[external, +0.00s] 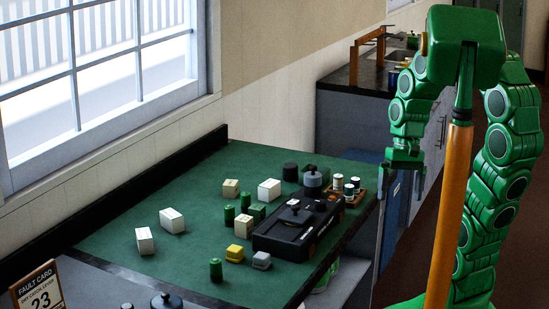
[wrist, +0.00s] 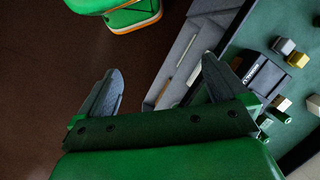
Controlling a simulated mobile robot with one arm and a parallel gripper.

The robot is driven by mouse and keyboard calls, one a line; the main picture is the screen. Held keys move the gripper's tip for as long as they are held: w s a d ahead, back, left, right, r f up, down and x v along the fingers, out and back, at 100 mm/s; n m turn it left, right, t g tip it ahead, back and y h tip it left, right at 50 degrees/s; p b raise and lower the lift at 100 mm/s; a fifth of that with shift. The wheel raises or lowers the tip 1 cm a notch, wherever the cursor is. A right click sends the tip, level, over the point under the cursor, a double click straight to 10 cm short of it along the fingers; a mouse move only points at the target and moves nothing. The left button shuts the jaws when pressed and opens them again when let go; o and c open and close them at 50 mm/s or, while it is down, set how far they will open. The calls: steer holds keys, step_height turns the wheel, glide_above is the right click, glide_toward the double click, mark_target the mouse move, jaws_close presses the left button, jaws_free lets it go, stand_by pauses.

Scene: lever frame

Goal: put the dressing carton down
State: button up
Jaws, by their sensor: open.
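Several white cartons stand on the green tabletop (external: 200,268) in the external view. Two are at the left, an upright white carton (external: 145,241) and another white carton (external: 172,220). A third white carton (external: 269,190) is near the back, and a smaller pale box (external: 243,227) stands beside the black device. I cannot tell which is the dressing carton. My gripper (external: 404,184) hangs beyond the table's right edge, apart from all cartons. In the wrist view my gripper (wrist: 160,72) has its fingers wide apart with nothing between them.
A black device (external: 298,228) sits near the table's right edge. Green cylinders (external: 229,215), a yellow block (external: 234,253), a grey block (external: 261,260) and a wooden rack (external: 354,197) with spools are around it.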

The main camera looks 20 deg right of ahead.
steer(key=s+d+f+n+h, duration=0.1)
steer(key=s+d, duration=0.5)
steer(key=s, duration=0.1)
steer(key=shift+s+d+f+h, duration=0.15)
steer(key=shift+s+f+h, duration=0.25)
stand_by(0.6)
steer(key=w+a+r+n, duration=0.1)
steer(key=w+r, duration=0.3)
steer(key=w, duration=0.5)
steer(key=w+a+r+n, duration=0.1)
steer(key=w+a+r, duration=0.15)
steer(key=w, duration=0.65)
steer(key=n+t, duration=0.2)
steer(key=n, duration=0.5)
glide_above(269, 183)
step_height(269, 183, down, 4)
steer(key=shift+s+a+f, duration=0.1)
steer(key=shift+f, duration=4.7)
steer(key=shift+r, duration=0.1)
